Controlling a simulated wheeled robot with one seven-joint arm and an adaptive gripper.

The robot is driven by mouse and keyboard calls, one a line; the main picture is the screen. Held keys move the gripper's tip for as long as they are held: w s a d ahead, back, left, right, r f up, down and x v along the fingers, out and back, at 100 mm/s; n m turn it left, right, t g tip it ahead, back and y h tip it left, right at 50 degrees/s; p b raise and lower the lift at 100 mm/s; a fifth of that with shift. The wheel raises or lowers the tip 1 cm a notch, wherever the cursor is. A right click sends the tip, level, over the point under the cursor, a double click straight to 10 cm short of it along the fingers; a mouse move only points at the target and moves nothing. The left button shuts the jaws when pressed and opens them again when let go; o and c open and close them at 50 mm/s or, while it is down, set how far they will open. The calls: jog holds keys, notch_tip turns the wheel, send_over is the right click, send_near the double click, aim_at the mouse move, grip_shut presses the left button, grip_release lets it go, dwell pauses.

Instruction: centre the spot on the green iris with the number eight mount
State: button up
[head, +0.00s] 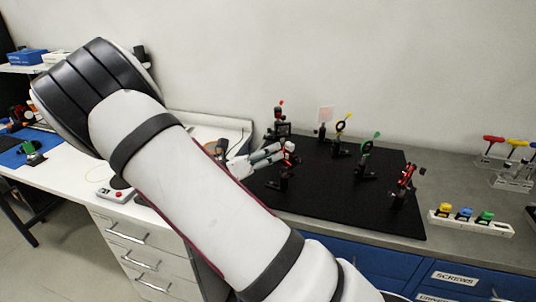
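The green iris (365,147) stands on a post on the black breadboard (325,205), right of centre. No light spot can be made out on it. A dark mount with red parts (284,172) stands at the left front of the board. Another dark mount (281,128) stands behind it, and a red-and-black mount (404,183) stands at the right. No number is legible, so I cannot tell which mount is number eight. My gripper (285,150) reaches in from the left at the left front mount. Contact and finger opening are too small to tell.
A yellow iris (340,127) and a pale pinkish card (325,115) stand towards the back of the board. A white strip with yellow, blue and green knobs (470,219) lies to the right. Coloured hex keys (515,144) stand in a rack. My arm hides much of the left bench.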

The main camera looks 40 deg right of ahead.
jog(key=shift+a, duration=0.1)
jog(key=a, duration=1.1)
jog(key=shift+s+a, duration=0.4)
